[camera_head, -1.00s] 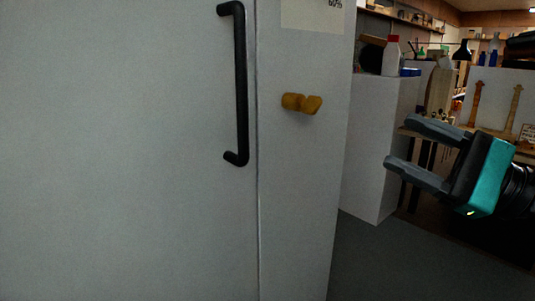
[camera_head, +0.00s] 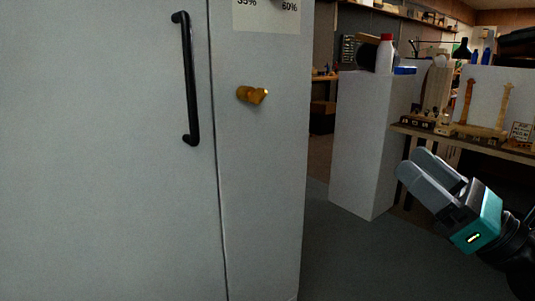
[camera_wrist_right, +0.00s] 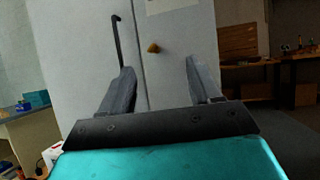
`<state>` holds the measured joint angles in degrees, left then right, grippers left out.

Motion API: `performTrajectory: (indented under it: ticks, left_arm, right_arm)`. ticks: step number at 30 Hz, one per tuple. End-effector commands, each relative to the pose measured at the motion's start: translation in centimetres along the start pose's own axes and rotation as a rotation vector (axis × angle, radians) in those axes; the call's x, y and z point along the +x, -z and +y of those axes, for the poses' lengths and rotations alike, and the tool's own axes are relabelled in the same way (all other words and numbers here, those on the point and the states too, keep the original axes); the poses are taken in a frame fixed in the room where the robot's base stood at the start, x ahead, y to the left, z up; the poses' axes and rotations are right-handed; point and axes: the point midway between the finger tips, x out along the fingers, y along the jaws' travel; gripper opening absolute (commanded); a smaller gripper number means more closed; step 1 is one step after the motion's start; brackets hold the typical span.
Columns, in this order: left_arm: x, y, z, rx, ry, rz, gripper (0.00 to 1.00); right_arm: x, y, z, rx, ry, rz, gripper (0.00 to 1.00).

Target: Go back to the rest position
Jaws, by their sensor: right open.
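My right gripper (camera_head: 434,176) is at the right of the head view, in free air right of the cabinet, open and empty. In the right wrist view my right gripper (camera_wrist_right: 158,85) shows its two grey fingers wide apart with nothing between them. The grey cabinet (camera_head: 90,170) fills the left of the head view, with its door closed. It has a black vertical handle (camera_head: 189,80) and a brass knob (camera_head: 252,95). The gripper touches neither of them. The cabinet also shows beyond the fingers in the right wrist view (camera_wrist_right: 80,60). My left gripper is not in view.
A white pedestal (camera_head: 360,140) stands right of the cabinet, with a white bottle with a red cap (camera_head: 385,55) on top. A workbench (camera_head: 470,138) with violin necks is behind my right gripper. The grey floor (camera_head: 350,255) between cabinet and gripper is clear.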

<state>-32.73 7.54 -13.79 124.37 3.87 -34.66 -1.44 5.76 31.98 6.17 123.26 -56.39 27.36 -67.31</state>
Motion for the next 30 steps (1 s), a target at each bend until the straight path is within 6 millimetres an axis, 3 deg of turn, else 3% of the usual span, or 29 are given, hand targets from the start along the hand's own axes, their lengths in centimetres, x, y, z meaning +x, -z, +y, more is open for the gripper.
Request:
performTrajectory:
  ticks: [5, 9, 11, 14, 18, 19, 20, 21, 30]
  left_arm:
    - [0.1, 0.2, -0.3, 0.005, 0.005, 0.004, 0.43]
    - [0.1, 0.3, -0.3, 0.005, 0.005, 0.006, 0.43]
    - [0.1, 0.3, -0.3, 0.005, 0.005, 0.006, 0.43]
    - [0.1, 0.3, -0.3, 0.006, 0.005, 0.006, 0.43]
    - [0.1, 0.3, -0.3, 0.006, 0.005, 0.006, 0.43]
    - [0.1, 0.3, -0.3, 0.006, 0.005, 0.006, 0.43]
    - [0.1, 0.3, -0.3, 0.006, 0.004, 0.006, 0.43]
    - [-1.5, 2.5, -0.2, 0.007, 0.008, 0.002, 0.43]
    - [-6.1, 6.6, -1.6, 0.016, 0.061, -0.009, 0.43]
  right_arm:
    - [-4.0, 7.5, -1.5, 0.881, 0.325, -0.162, 0.63]
    - [-9.2, 16.5, -0.7, 1.592, 0.677, -0.334, 0.63]
    - [-11.4, 20.2, 0.8, 1.839, 0.828, -0.411, 0.63]
    - [-15.0, 25.6, 4.5, 2.192, 1.089, -0.546, 0.63]
    - [-19.2, 31.4, 11.8, 2.575, 1.475, -0.757, 0.63]
    - [-19.9, 32.4, 13.6, -2.588, -1.533, 0.790, 0.63]
    - [-20.6, 33.2, 15.4, -2.469, -1.514, 0.783, 0.63]
    - [-19.4, 30.6, 14.5, -2.501, -1.518, 0.799, 0.63]
    - [-17.9, 24.1, 13.3, -2.514, -1.555, 0.862, 0.63]
